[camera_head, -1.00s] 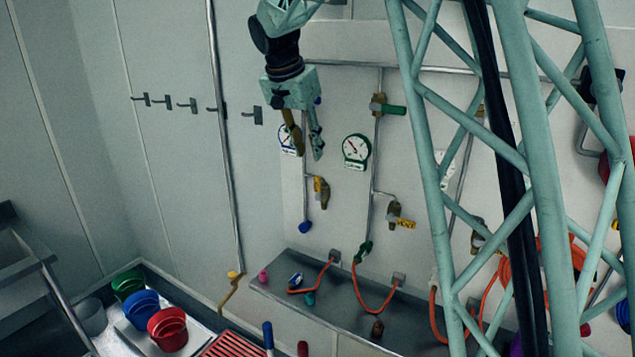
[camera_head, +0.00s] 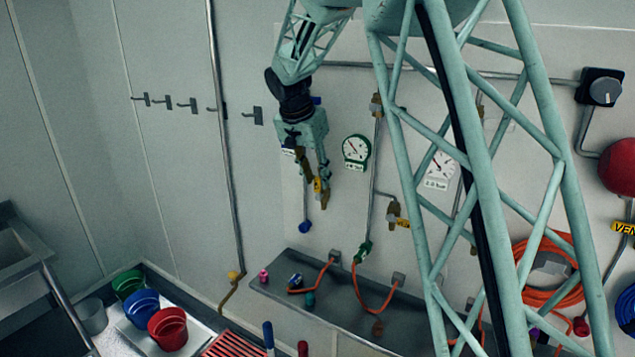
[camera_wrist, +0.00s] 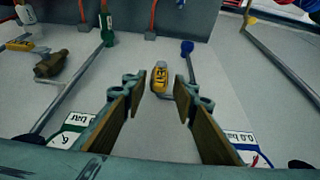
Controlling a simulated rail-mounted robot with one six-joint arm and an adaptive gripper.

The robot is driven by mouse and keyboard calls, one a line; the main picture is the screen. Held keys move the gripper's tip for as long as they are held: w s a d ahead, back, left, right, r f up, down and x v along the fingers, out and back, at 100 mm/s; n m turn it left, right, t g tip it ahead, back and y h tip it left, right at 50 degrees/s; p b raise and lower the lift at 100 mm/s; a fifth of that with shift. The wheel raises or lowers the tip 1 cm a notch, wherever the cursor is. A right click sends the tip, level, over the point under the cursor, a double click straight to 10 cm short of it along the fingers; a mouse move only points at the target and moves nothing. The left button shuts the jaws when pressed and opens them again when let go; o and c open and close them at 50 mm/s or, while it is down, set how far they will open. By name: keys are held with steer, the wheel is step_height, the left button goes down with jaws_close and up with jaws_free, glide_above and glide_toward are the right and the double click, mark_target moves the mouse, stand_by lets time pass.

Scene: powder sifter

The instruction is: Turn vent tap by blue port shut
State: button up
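The vent tap (camera_wrist: 160,77) by the blue port has a yellow label. In the wrist view it lies straight ahead, between my fingertips in the picture. In the head view the tap (camera_head: 318,185) shows partly between my fingers. The blue port (camera_head: 305,227) is below it at the lower end of its pipe; it also shows right of the tap in the wrist view (camera_wrist: 187,47). My gripper (camera_wrist: 159,88) is open, its two fingers apart on either side of the tap in the picture. I cannot tell whether a finger touches the tap.
The green-rimmed gauge (camera_head: 356,151) and another yellow-labelled tap (camera_head: 396,216) are to the right. Below is a grey shelf (camera_head: 340,310) with orange hoses. Red, blue and green cups (camera_head: 167,328) stand lower left.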

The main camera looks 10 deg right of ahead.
steer(key=shift+x, duration=1)
steer(key=shift+c, duration=0.6)
jaws_close()
